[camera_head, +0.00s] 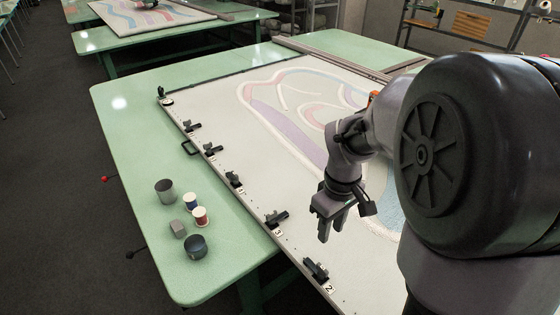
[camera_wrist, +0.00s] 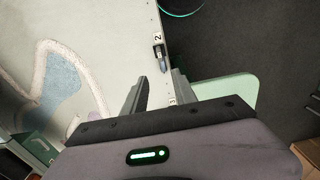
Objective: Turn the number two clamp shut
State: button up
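The number two clamp (camera_head: 316,270) is a small dark clamp on the near edge of the pale tufting frame, beside a white label marked 2. In the wrist view the clamp (camera_wrist: 159,52) lies just ahead of my fingertips, with its 2 label (camera_wrist: 157,37) beyond its body. I cannot tell if its lever is open or shut. My gripper (camera_head: 331,236) is above the frame, up and to the right of the clamp in the head view. In the wrist view its two fingers (camera_wrist: 157,80) are spread with nothing between them, apart from the clamp.
The number three clamp (camera_head: 277,218) and several others line the same frame edge. A grey cup (camera_head: 165,191), two thread spools, a small block and a dark cup (camera_head: 196,247) stand on the green table (camera_head: 130,120). The cloth (camera_head: 225,125) carries a tufted pattern.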

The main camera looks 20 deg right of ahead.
aim_at(323, 268)
notch_tip(323, 268, down, 18)
jog(key=b, duration=0.7)
jog(key=shift+r, duration=0.25)
grip_shut()
